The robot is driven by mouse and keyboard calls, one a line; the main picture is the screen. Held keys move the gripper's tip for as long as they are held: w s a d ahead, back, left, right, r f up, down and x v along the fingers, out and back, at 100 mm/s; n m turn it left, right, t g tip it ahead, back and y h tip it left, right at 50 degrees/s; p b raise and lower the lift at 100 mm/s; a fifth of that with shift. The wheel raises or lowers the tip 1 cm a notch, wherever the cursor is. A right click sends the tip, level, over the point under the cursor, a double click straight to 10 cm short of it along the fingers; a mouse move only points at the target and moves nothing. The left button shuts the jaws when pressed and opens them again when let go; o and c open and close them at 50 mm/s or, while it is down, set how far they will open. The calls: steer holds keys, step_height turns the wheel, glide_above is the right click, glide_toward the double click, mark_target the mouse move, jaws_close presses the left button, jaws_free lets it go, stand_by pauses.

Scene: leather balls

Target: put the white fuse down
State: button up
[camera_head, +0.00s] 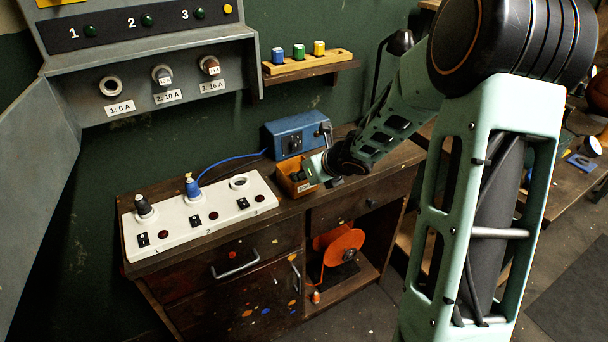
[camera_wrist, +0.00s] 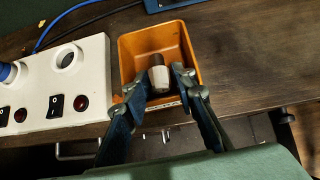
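The white fuse (camera_wrist: 159,78), a small pale cylinder with a darker grey-brown end, is inside the orange box (camera_wrist: 184,43) in the wrist view. My gripper (camera_wrist: 161,80) reaches into the box, one fingertip on each side of the fuse. The fingertips appear closed against its sides. Whether the fuse touches the box floor cannot be told. In the head view my gripper (camera_head: 305,180) is low at the orange box (camera_head: 284,185) on the bench, and the fuse cannot be made out there.
The white socket panel (camera_head: 195,219) stands left of the box, with a dark fuse (camera_head: 143,205), a blue fuse (camera_head: 192,187) and an open third socket (camera_head: 239,183). A blue device (camera_head: 291,135) stands behind the box. Bare bench top (camera_wrist: 250,60) lies to its right.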

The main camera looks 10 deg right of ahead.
steer(key=shift+s+f, duration=0.25)
steer(key=shift+f, duration=0.1)
steer(key=shift+r+p, duration=0.55)
steer(key=shift+p, duration=0.2)
steer(key=p+v, duration=0.4)
steer(key=v, duration=0.8)
steer(key=shift+w, duration=0.15)
steer(key=shift+d+r, duration=0.1)
steer(key=shift+r, duration=0.1)
